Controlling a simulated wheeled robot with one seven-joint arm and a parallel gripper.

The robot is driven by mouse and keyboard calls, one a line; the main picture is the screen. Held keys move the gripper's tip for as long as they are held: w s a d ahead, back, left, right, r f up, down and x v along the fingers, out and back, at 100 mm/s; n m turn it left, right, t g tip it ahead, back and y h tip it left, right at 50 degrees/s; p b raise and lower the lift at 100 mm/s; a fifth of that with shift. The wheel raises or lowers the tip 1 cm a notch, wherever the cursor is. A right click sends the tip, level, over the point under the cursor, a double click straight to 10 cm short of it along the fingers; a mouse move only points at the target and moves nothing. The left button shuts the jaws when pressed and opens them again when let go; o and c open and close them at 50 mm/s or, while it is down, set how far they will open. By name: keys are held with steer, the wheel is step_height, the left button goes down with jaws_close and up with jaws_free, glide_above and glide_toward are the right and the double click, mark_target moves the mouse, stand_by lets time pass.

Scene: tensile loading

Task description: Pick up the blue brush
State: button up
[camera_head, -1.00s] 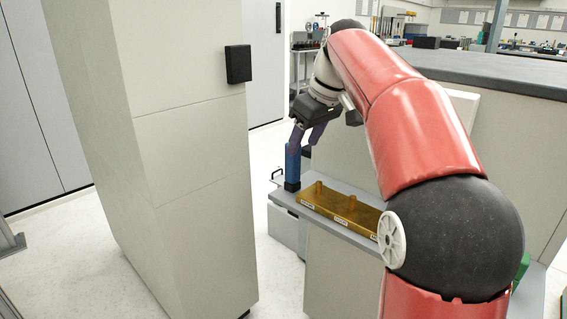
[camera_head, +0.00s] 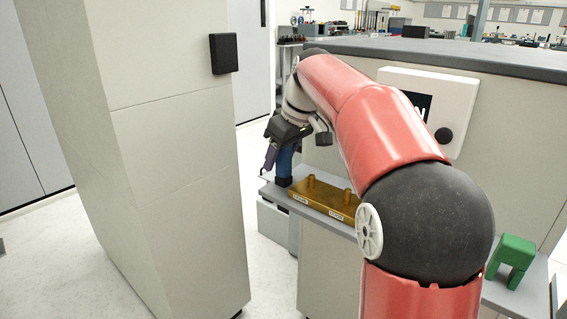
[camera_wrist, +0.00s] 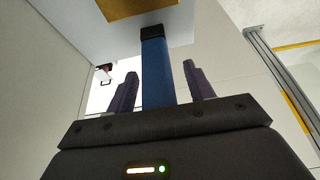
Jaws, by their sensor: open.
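The blue brush (camera_head: 286,162) stands upright on a narrow grey shelf (camera_head: 345,227), its black end (camera_head: 284,182) down. In the wrist view its blue shaft (camera_wrist: 156,75) runs up the middle to the black end. My gripper (camera_wrist: 160,82) is open, with one dark purple finger on each side of the shaft and a visible gap on both sides. I cannot tell how deep the shaft sits between the fingers. In the head view my gripper (camera_head: 278,150) is at the brush's upper part and hides its top.
A brass-coloured block with pegs (camera_head: 325,199) lies on the shelf right beside the brush. A green bracket-shaped object (camera_head: 511,258) is farther right. A tall pale cabinet (camera_head: 150,150) stands at the left, with open floor between it and the shelf. A white panel (camera_head: 432,105) is behind my arm.

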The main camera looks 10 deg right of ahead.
steer(key=shift+c, duration=0.2)
steer(key=c, duration=1)
steer(key=shift+r, duration=0.15)
steer(key=shift+c, duration=0.2)
